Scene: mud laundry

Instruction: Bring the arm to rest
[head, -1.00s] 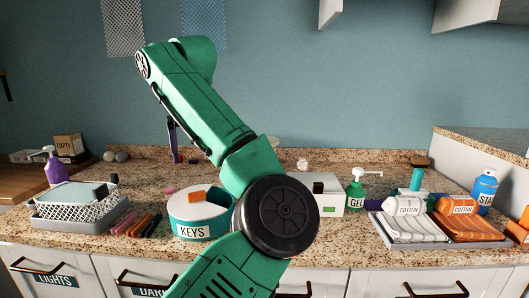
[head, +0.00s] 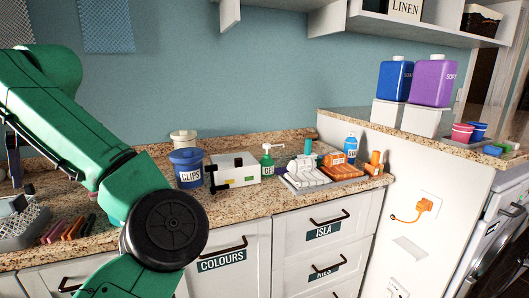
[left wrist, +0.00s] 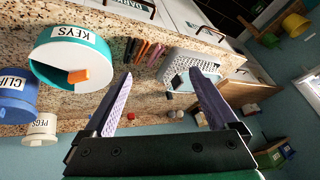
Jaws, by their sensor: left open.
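My left arm (head: 70,115) is green and comes up from the bottom of the head view, bends at a black round joint, and reaches to the upper left. Its gripper (head: 12,160) hangs at the far left edge, partly cut off, over the back of the counter. In the left wrist view the gripper (left wrist: 160,75) is open, its two purple-grey fingers wide apart with nothing held between them. My right gripper is in neither view.
The KEYS tub (left wrist: 70,58) shows in the wrist view. A tall white cabinet (head: 410,200) stands right.

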